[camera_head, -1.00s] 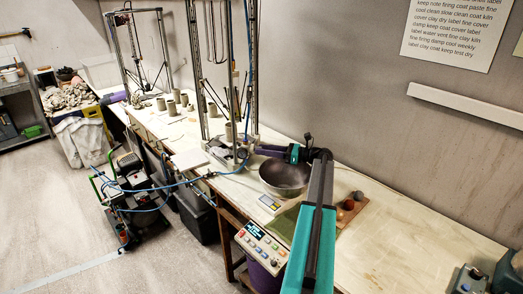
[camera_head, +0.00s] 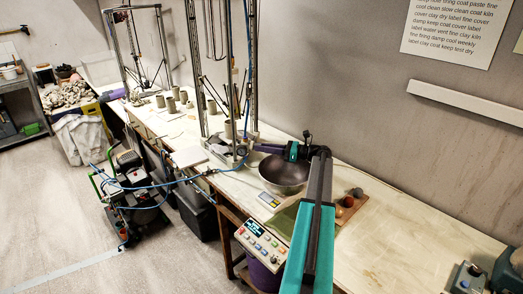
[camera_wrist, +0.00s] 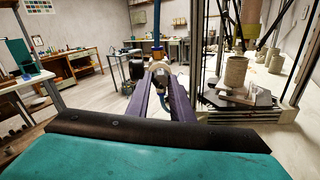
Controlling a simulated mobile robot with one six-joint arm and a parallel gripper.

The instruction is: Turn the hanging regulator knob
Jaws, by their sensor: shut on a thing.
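My gripper (camera_wrist: 159,74) reaches forward in the wrist view, its two purple fingers closed in on the hanging regulator (camera_wrist: 159,69). The knob's markings and angle are too small to read. In the head view my gripper (camera_head: 252,147) is beside the near post of the printer frame, and the regulator is too small to make out there.
A tall metal printer frame (camera_head: 254,70) stands close by my gripper. A dark bowl (camera_head: 284,177) and a control panel (camera_head: 263,241) are near my arm. Clay cylinders (camera_wrist: 233,72) stand on the bench at right. A blue hose (camera_head: 175,184) runs to the floor machine.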

